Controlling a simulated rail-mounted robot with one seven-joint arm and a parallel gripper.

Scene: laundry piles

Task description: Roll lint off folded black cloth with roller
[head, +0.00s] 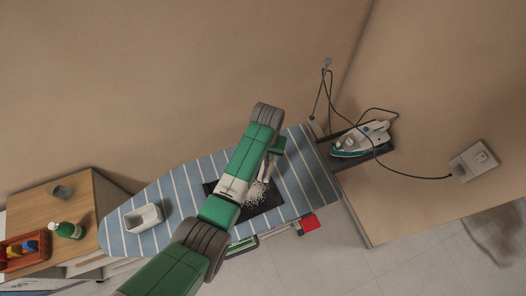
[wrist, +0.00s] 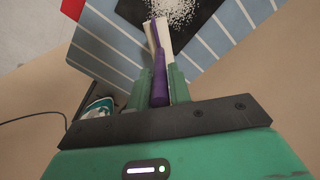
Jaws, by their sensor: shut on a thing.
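The folded black cloth (head: 265,208) lies flat on the blue striped ironing board (head: 178,184), partly hidden under my arm. White lint specks (head: 257,193) are clustered on it; the lint (wrist: 172,10) also shows at the top of the wrist view. My gripper (wrist: 160,80) is shut on the purple handle of the lint roller (wrist: 159,62). The roller's pale head points toward the lint in the wrist view. In the head view the roller (head: 266,169) is mostly covered by my arm, by the cloth's upper edge. I cannot tell whether it touches the cloth.
A white tray (head: 131,221) sits on the board's left part. An iron (head: 360,140) with a dark cord rests at the board's right end.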

